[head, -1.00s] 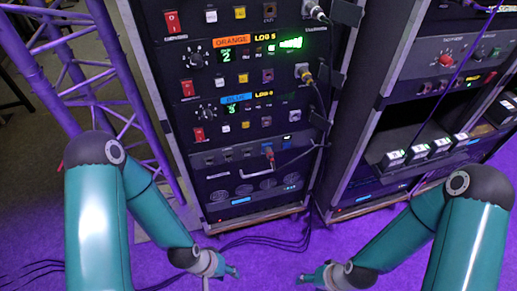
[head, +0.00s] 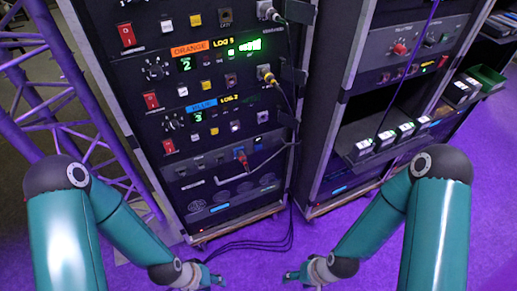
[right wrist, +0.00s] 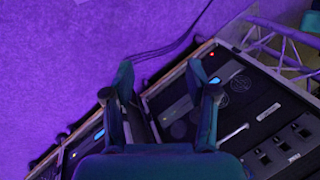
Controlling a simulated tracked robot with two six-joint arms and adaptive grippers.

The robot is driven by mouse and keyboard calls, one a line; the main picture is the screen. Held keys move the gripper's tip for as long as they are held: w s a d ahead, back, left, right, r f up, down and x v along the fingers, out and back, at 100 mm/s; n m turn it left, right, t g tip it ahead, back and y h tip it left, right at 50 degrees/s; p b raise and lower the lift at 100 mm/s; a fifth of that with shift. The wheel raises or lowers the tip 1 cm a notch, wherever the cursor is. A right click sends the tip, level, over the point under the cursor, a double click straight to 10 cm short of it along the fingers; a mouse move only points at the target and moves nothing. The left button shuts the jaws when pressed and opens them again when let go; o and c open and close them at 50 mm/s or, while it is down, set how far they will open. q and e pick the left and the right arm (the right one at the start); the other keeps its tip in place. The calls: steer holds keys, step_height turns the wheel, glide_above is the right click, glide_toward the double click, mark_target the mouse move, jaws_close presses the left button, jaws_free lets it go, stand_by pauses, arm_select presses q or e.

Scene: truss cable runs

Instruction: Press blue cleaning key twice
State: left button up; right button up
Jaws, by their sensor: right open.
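The blue unit sits in the left rack; its blue label (head: 203,105) is beside a yellow "LOG 2" readout (head: 230,98) and a small green digit display (head: 198,117). Below is a row of keys: a white key (head: 196,138), a yellow key (head: 210,133) and a pale, bright key (head: 235,127). Key lettering is too small to read, so I cannot tell which is the cleaning key. My left gripper (head: 215,281) is low over the floor before the rack, apart from it; its jaws are unclear. My right gripper (head: 293,276) is also low, open and empty in the right wrist view (right wrist: 162,82).
A red plug and cable (head: 241,155) and a handle bar lie below the blue unit. Cables hang at the rack's right side and lie on the purple floor (head: 240,265). A purple truss (head: 90,110) stands left.

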jaws_close()
stand_by(1.4)
